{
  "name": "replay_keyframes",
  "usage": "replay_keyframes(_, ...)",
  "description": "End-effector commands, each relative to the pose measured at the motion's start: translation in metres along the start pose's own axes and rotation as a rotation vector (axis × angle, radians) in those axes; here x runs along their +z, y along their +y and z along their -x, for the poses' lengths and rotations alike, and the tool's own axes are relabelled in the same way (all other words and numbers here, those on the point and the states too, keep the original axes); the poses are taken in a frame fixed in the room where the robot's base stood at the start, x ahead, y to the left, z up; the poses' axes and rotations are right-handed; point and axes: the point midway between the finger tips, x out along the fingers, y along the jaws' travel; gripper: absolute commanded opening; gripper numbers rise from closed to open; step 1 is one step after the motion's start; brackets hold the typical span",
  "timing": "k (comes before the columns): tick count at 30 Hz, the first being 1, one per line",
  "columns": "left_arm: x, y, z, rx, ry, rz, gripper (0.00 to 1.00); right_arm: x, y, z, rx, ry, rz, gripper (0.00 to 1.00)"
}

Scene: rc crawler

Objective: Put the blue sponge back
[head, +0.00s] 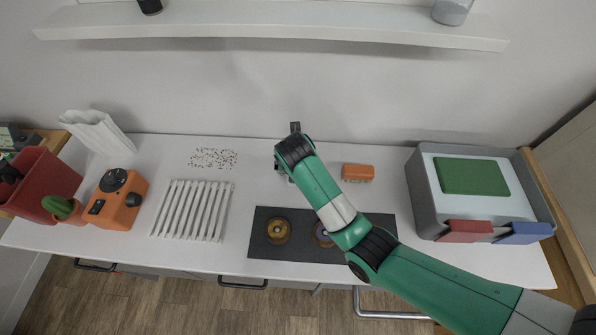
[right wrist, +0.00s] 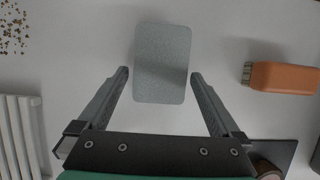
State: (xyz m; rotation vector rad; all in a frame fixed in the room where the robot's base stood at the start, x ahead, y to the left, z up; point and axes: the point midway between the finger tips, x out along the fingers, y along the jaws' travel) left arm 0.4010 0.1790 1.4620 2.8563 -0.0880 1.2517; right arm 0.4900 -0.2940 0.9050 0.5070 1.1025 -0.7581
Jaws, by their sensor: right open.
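A grey-blue rectangular pad with rounded corners and a grainy surface (right wrist: 163,42) shows in the right wrist view; it may be the sponge. My right gripper (right wrist: 160,76) is open, one finger on each side of the pad's lower half in that view, with visible gaps. Contact cannot be seen. In the head view my right wrist (head: 292,152) covers this spot near the back of the table. At the right, a grey tray (head: 417,190) has a green pad (head: 472,176) on its pale top and red (head: 467,231) and blue (head: 523,233) pieces at its front edge. My left gripper is not in view.
An orange brush (head: 358,172) lies right of my wrist. Scattered grains (head: 213,158), a white slatted rack (head: 192,210) and an orange device (head: 117,200) are to the left. A dark mat (head: 300,248) with round items lies in front. A shelf (head: 270,26) runs above.

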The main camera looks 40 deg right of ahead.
Motion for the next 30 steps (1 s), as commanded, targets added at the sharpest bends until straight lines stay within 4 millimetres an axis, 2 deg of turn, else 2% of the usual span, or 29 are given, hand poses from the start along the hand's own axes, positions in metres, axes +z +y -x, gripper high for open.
replay_keyframes(6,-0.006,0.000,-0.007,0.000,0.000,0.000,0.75,0.002,0.002,0.054,0.006,-0.005,-0.001,1.00)
replay_keyframes(9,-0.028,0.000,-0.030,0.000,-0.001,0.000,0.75,0.004,0.000,0.084,0.001,0.000,0.001,1.00)
replay_keyframes(12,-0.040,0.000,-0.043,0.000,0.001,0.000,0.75,0.003,0.000,0.100,0.000,0.001,0.001,1.00)
replay_keyframes(18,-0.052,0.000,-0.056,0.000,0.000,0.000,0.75,0.001,0.000,0.113,0.000,0.001,0.001,1.00)
replay_keyframes(30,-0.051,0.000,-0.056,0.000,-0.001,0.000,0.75,-0.001,0.000,0.113,0.001,0.001,0.000,1.00)
